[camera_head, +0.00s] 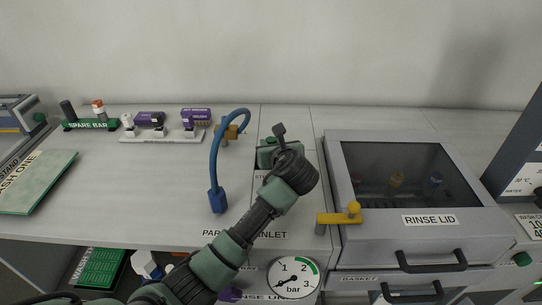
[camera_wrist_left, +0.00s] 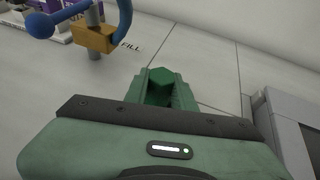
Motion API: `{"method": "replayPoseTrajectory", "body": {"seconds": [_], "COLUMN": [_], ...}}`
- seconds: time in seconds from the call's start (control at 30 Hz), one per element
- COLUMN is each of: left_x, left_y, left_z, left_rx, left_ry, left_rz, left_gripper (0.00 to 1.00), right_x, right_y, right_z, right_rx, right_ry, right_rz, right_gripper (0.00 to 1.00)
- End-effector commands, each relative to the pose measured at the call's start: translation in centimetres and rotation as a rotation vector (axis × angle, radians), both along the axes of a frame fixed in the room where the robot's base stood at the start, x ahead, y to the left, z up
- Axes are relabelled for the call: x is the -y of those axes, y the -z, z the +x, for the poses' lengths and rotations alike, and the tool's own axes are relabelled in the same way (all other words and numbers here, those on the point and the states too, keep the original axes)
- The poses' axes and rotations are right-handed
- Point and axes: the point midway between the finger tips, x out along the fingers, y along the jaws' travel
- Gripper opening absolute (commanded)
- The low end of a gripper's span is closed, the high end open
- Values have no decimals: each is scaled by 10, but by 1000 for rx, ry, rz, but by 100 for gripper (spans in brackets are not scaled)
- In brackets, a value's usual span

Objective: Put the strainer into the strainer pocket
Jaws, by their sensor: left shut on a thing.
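My left gripper (camera_head: 266,156) is over the counter just left of the rinse box, its hand pointing down. In the left wrist view its two light green fingers (camera_wrist_left: 160,95) are shut on a small dark green block-like piece, seemingly the strainer (camera_wrist_left: 158,86). The strainer's lower part is hidden by the hand. A partly covered label starting with "ST" shows beside the hand in the head view. The strainer pocket itself cannot be made out; the hand and wrist cover that spot. My right gripper is not in view.
A blue hose (camera_head: 214,160) on an orange-yellow fitting (camera_head: 228,131) arches close left of the hand. The rinse box (camera_head: 385,231) with its dark window and yellow valve handle (camera_head: 353,212) stands right. A spare bar (camera_head: 88,125) and small purple-labelled parts stand at the back left. The left-centre counter is clear.

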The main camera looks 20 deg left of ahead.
Motion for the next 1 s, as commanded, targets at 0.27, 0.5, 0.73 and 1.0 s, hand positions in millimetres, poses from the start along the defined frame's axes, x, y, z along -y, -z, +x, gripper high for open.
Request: {"method": "replayPoseTrajectory", "body": {"seconds": [0.27,0.5,0.73,1.0], "left_x": [0,0,0,0], "left_y": [38,41,43,43], "left_z": [0,0,0,0], "left_rx": [-3,0,-1,-1], "left_ry": [0,0,0,0], "left_rz": [1,0,-1,-1], "left_gripper": [0,0,47,47], "right_x": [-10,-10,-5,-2], "right_y": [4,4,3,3], "right_z": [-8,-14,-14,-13], "right_rx": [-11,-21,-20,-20], "right_ry": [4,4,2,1], "right_rz": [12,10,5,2], "right_gripper": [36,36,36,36]}}
